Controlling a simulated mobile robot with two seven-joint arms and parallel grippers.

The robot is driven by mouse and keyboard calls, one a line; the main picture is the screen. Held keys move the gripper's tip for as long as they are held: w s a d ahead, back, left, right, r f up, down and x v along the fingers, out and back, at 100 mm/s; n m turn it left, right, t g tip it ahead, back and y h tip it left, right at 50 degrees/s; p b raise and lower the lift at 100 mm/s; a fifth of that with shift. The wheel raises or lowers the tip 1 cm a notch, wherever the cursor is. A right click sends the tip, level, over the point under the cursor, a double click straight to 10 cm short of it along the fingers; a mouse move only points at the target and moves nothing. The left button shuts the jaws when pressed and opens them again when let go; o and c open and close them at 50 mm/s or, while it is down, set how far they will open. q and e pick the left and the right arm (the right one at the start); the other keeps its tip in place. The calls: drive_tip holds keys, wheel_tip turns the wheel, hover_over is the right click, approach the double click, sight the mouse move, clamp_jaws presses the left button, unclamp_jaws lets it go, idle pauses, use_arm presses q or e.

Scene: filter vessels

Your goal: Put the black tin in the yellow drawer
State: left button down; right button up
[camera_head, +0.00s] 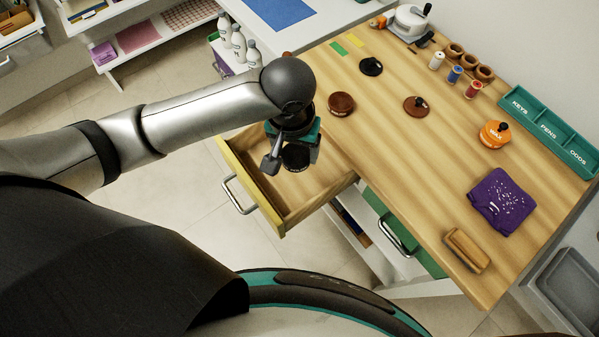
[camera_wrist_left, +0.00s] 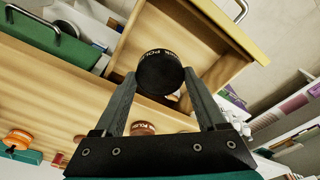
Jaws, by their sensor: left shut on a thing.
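My left gripper (camera_head: 293,150) is shut on the black tin (camera_head: 296,158). It holds the tin above the open yellow drawer (camera_head: 250,187). In the left wrist view, the round black tin (camera_wrist_left: 160,73), with pale lettering on its side, sits between the two finger ends of the left gripper (camera_wrist_left: 163,84). The drawer's wooden inside and yellow front (camera_wrist_left: 237,32) show behind it. The drawer is pulled out from the wooden table and its visible floor looks bare; the gripper and tin hide part of it. My right gripper is not in view.
A green drawer (camera_head: 402,232) is beside the yellow one.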

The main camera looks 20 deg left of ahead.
use_arm(q)
drive_tip(key=b, duration=0.4)
hover_over(297, 190)
drive_tip(key=f, duration=1.3)
drive_tip(key=shift+s+f, duration=0.15)
drive_tip(key=shift+s, duration=0.1)
wheel_tip(297, 190, down, 3)
drive_tip(key=shift+f+b, duration=0.2)
drive_tip(key=shift+b, duration=0.4)
drive_tip(key=shift+f, duration=0.3)
drive_tip(key=shift+f, duration=0.1)
unclamp_jaws()
wheel_tip(297, 190, up, 12)
drive_tip(key=s+p, duration=0.1)
drive_tip(key=p, duration=0.3)
drive_tip(key=shift+s, duration=0.25)
